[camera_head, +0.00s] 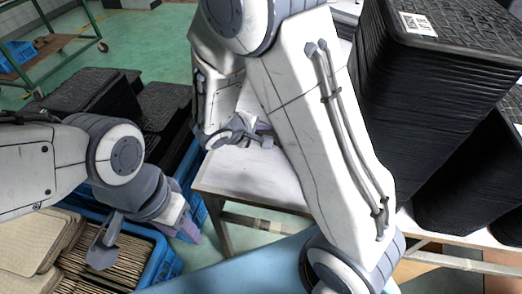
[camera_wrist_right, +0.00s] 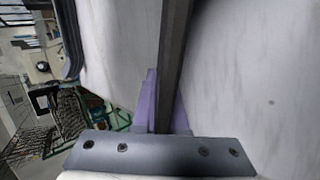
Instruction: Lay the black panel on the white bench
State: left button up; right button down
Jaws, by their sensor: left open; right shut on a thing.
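The white bench (camera_head: 245,182) is in the middle of the head view, partly covered by my right arm. My right gripper (camera_head: 262,135) is low over its far part. In the right wrist view its purple fingers (camera_wrist_right: 162,112) are shut on a thin dark panel (camera_wrist_right: 174,55), seen edge-on with pale surface on both sides. I cannot tell whether the panel touches the bench; my arm hides it in the head view. My left gripper (camera_head: 147,238) is open and empty, left of the bench, above a blue crate.
A tall stack of black panels (camera_head: 410,110) stands at the right, with more beside it. Lower black stacks (camera_head: 90,92) stand at the left. A blue crate (camera_head: 165,265) holds brown sheets. A green cart (camera_head: 55,45) is at the back left on green floor.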

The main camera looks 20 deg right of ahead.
jog(key=c, duration=1.1)
grip_release()
jog(key=p+v, duration=0.3)
jog(key=v, duration=0.4)
jog(key=shift+r, duration=0.15)
jog(key=shift+s+a+r, duration=0.2)
jog(key=shift+s+a, duration=0.05)
jog(key=shift+a, duration=0.05)
jog(key=r+p, duration=0.2)
jog(key=a+r+p, duration=0.1)
jog(key=r+p, duration=0.1)
jog(key=r, duration=0.1)
jog(key=s+a+r+p, duration=0.1)
jog(key=r+p, duration=0.1)
jog(key=r, duration=0.1)
jog(key=shift+s, duration=0.1)
